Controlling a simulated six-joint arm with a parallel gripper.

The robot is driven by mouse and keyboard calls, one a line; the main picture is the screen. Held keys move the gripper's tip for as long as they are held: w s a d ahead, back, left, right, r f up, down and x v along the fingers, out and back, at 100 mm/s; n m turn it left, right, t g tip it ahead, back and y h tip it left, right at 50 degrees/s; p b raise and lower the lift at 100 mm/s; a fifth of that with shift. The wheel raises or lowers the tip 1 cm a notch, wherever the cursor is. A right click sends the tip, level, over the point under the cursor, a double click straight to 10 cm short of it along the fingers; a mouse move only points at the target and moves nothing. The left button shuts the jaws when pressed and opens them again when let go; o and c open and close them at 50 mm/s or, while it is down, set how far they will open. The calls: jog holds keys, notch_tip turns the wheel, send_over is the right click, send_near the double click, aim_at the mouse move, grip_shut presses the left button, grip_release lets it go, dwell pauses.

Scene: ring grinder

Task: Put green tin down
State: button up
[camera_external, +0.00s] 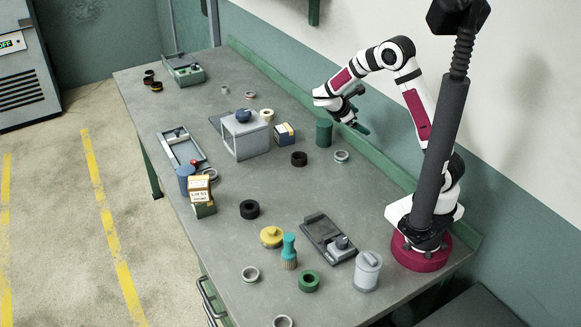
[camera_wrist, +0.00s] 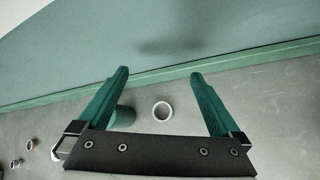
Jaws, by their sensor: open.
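The green tin (camera_external: 324,133) stands upright on the grey table, near the green strip at the wall side. In the wrist view part of the tin (camera_wrist: 124,116) shows low at the left finger, partly hidden by the gripper. My gripper (camera_external: 360,110) is above the table, to the right of the tin and higher than it. In the wrist view its two green fingers (camera_wrist: 160,78) are wide apart with nothing between the tips. The gripper and the tin look apart in the external view.
A silver ring (camera_external: 341,156) and a black ring (camera_external: 299,158) lie close to the tin. The green ledge (camera_external: 290,88) runs along the wall.

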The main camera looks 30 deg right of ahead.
jog(key=s+d+r+m+g+y, duration=0.15)
jog(key=s+r+m, duration=0.35)
jog(key=s, duration=0.5)
jog(key=s+a+m+y, duration=0.5)
jog(key=s+m, duration=0.2)
jog(key=s, duration=0.1)
jog(key=s+a+m+y, duration=0.5)
jog(key=s+a+m, duration=0.1)
jog(key=s, duration=0.3)
jog(key=shift+s+r+m+g, duration=0.15)
jog(key=shift+s+m+g, duration=0.2)
jog(key=shift+m, duration=0.55)
